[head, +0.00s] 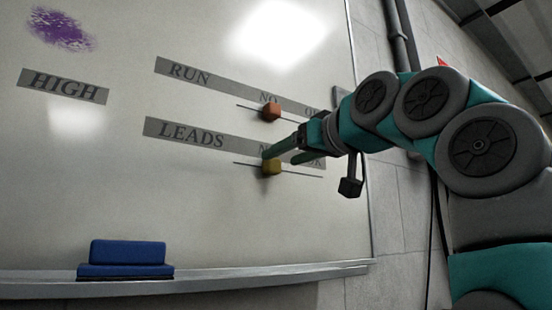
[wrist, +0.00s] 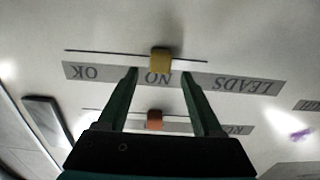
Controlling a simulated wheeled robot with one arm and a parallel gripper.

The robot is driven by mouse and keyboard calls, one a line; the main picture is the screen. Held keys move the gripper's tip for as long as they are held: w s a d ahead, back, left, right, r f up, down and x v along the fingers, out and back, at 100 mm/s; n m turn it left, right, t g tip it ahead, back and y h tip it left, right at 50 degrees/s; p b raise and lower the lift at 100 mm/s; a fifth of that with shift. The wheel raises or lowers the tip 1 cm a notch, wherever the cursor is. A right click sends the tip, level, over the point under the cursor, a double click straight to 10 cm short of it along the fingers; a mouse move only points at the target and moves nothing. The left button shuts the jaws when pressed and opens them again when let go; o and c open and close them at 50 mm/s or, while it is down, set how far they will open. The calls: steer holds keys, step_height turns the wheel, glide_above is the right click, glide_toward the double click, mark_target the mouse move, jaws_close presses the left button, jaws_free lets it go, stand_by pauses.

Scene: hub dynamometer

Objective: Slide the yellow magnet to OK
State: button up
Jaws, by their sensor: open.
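The yellow magnet (head: 271,167) sits on the line under the LEADS strip (head: 190,134), below the word NO, in the head view. In the wrist view, which is upside down, the yellow magnet (wrist: 160,59) sits on its line by NO, with OK (wrist: 85,72) to the left. My gripper (wrist: 158,72) is open and empty, its two green fingers spread either side of NO, with the magnet just beyond the fingertips and roughly centred between them. In the head view my gripper (head: 267,156) reaches in from the right and partly covers NO and OK.
An orange magnet (head: 270,112) sits on the RUN line above, near NO; it shows between my fingers in the wrist view (wrist: 155,118). A blue eraser (head: 125,259) rests on the ledge (head: 220,284). The whiteboard's right frame edge (head: 361,130) is near my arm.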

mark_target(276, 162)
steer(key=shift+p+x, duration=0.35)
steer(key=shift+x, duration=1.4)
steer(key=shift+f, duration=0.1)
jaws_close()
